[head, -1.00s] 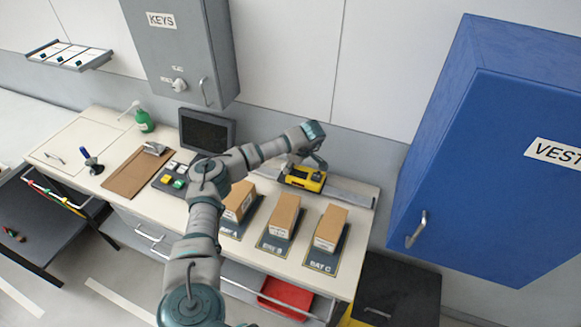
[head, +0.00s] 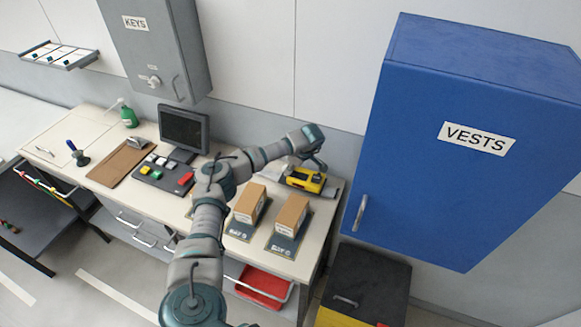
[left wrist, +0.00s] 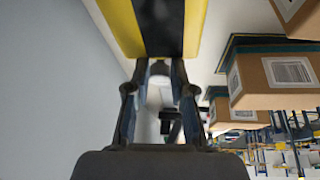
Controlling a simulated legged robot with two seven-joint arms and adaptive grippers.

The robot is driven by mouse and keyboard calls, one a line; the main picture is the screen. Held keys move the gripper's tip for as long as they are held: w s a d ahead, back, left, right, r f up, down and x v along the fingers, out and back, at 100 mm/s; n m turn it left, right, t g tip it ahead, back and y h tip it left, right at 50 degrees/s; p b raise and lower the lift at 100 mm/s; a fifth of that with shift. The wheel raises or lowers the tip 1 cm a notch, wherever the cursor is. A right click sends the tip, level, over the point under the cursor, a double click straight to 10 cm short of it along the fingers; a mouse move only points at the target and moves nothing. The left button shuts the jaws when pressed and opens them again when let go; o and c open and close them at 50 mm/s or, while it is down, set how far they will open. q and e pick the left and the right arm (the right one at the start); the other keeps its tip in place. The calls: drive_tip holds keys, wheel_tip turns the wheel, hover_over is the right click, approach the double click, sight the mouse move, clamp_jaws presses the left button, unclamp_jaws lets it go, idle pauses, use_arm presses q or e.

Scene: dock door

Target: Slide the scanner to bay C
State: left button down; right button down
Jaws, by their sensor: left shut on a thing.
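The yellow and black scanner (head: 306,180) sits on a pale rail (head: 334,189) along the back of the bench. It is near the rail's right end, roughly behind the rightmost box, whose mat appears to be bay C (head: 284,246). My left gripper (head: 315,166) reaches down onto the scanner from above and is shut on it. In the left wrist view the scanner (left wrist: 160,25) fills the top, at the gripper's fingertips (left wrist: 160,66). The exact grip point is partly hidden. My right gripper is not in view.
Cardboard boxes stand on the bay mats in front of the rail: one at right (head: 291,216), another left of it (head: 249,203). My arm covers the area farther left. The blue VESTS cabinet (head: 450,150) hangs close to the right. A monitor (head: 184,129) stands left.

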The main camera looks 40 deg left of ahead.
sight(302, 177)
use_arm(q)
drive_tip(key=shift+s+d+f, duration=0.15)
drive_tip(key=shift+d+f, duration=0.05)
drive_tip(key=shift+f, duration=0.4)
drive_tip(key=shift+d, duration=0.4)
drive_tip(key=c, duration=0.9)
unclamp_jaws()
drive_tip(key=shift+w+d+r, duration=0.15)
drive_tip(key=shift+w+d, duration=0.25)
drive_tip(key=shift+d, duration=0.35)
drive_tip(key=shift+c, duration=0.2)
drive_tip(key=shift+w+a, duration=0.1)
drive_tip(key=shift+a, duration=0.95)
drive_tip(key=v, duration=1.1)
drive_tip(key=shift+r, duration=0.25)
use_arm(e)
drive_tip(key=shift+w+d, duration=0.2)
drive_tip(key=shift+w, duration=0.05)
